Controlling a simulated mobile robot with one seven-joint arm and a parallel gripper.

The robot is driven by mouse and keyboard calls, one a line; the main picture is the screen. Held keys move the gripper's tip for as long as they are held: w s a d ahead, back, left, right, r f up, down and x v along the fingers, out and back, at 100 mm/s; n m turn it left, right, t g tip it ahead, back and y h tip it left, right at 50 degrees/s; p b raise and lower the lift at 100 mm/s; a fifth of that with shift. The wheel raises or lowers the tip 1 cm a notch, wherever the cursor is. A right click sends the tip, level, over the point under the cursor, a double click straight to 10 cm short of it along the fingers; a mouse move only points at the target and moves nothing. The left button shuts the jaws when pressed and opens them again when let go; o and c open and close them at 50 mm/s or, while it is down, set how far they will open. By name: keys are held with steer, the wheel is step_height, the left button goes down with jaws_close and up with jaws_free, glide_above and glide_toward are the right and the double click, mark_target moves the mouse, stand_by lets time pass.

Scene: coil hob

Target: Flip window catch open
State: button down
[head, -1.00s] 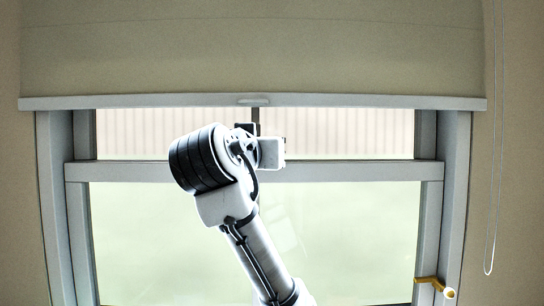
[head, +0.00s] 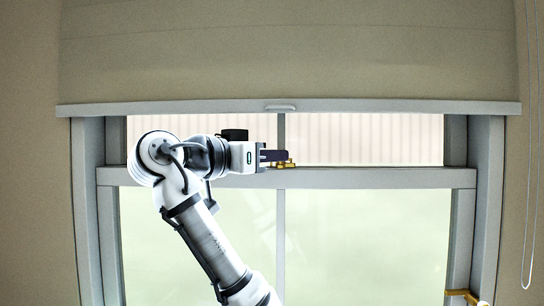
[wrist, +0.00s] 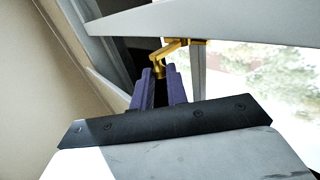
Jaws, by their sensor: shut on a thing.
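The gold window catch (head: 286,165) sits on the pale horizontal rail of the window, near the middle. My gripper (head: 274,155) reaches it from the left, just above the rail. In the wrist view the catch (wrist: 187,43) lies at the far end of the two purple fingers. My gripper (wrist: 161,72) is shut on its lever end, with the gold knob between the fingertips. The fingers partly hide the catch in the head view.
A roller blind (head: 290,60) hangs above the rail, its bottom bar (head: 380,106) close over my wrist. A gold handle (head: 461,296) is on the lower right frame. A blind cord (head: 527,200) hangs at the right. The rail right of the catch is clear.

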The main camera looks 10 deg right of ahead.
steer(key=c, duration=1.4)
jaws_free()
steer(key=shift+b+v, duration=2.6)
steer(key=shift+v, duration=4.3)
steer(key=shift+f, duration=0.1)
